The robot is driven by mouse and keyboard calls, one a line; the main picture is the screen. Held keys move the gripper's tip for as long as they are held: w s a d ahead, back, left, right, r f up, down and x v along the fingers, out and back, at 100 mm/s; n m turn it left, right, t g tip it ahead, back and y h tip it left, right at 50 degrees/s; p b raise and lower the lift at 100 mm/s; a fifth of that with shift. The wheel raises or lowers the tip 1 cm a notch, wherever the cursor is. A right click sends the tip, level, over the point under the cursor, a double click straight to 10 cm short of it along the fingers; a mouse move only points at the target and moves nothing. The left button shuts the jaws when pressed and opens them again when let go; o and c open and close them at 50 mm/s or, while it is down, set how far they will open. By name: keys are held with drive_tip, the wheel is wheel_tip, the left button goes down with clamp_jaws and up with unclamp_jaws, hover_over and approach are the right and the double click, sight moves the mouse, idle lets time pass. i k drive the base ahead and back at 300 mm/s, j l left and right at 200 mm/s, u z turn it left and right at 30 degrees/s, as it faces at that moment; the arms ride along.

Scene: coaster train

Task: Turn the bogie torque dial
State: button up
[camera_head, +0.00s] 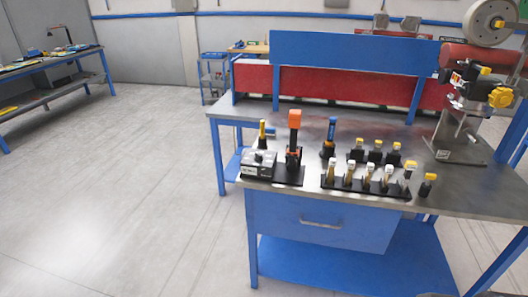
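A blue-framed workbench (232,127) with a metal top stands in front of me. On its right, a wheeled assembly on a grey stand (452,142) carries a large pale wheel (490,20) and a yellow knob-like part (500,97). A grey box with a small dark knob (259,163) sits at the bench's front left. No label tells me which of these parts is the torque dial. My gripper is not in view, so its position relative to them does not show.
An orange-topped tool (294,133) and a blue-topped tool (329,138) stand on the bench. A black rack (349,188) of several upright pieces lines the front edge. A blue drawer (319,222) is shut below. The floor (120,180) on the left is clear.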

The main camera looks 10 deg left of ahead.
sight(258, 157)
drive_tip(key=i+j, duration=0.9)
drive_tip(key=i, duration=0.15)
drive_tip(key=k+j+u, duration=0.05)
